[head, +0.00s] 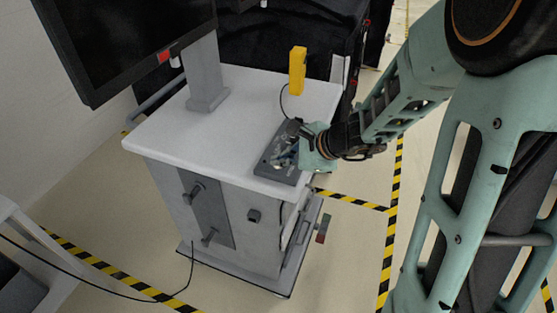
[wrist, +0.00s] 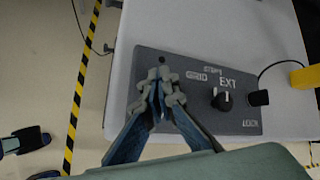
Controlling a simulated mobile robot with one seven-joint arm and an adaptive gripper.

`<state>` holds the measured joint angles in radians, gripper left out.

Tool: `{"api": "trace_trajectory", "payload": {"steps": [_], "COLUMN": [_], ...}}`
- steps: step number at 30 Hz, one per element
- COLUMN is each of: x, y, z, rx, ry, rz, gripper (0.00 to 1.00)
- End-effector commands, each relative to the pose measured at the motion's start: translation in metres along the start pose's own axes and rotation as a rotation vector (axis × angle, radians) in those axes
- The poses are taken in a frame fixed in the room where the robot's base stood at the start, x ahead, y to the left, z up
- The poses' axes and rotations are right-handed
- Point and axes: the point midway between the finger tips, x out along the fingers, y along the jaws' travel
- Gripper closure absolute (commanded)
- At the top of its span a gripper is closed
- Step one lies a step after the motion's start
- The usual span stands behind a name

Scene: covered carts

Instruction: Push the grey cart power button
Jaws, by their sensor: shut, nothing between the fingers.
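The grey cart (head: 200,128) has a pale top and a monitor on a post. A dark grey control box (head: 267,171) lies on its top near the right edge; it also shows in the wrist view (wrist: 190,63). In the wrist view the box has a black knob (wrist: 222,98) with lettering such as GRID and EXT around it. My gripper (wrist: 160,88) is shut and empty, its fingertips over the left part of the box, left of the knob. In the head view my gripper (head: 287,155) is over the box. I see no power button; the fingers hide part of the box. Contact cannot be told.
A yellow block-like thing (head: 297,72) stands at the back of the cart top, with a black cable to the box. The monitor (head: 120,40) is at the back left. A black covered cart (head: 290,35) stands behind. Yellow-black tape (head: 391,235) marks the floor.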

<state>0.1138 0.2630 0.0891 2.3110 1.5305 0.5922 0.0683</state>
Motion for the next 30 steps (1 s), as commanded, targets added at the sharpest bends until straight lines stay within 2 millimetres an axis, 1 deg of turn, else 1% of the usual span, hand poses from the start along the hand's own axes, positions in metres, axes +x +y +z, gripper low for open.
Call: {"api": "trace_trajectory", "payload": {"steps": [8,11,24,30], "x": [-0.001,-0.005,-0.036,-0.044], "y": [-0.001,-0.004,-0.027,-0.033], "z": [0.000,0.002,0.025,0.032], "rx": [0.001,0.000,-0.002,0.000], "ry": [0.002,0.001,0.000,-0.001], "rz": [-0.001,-0.002,-0.003,-0.002], "gripper": [1.00,1.00,1.00,1.00]}}
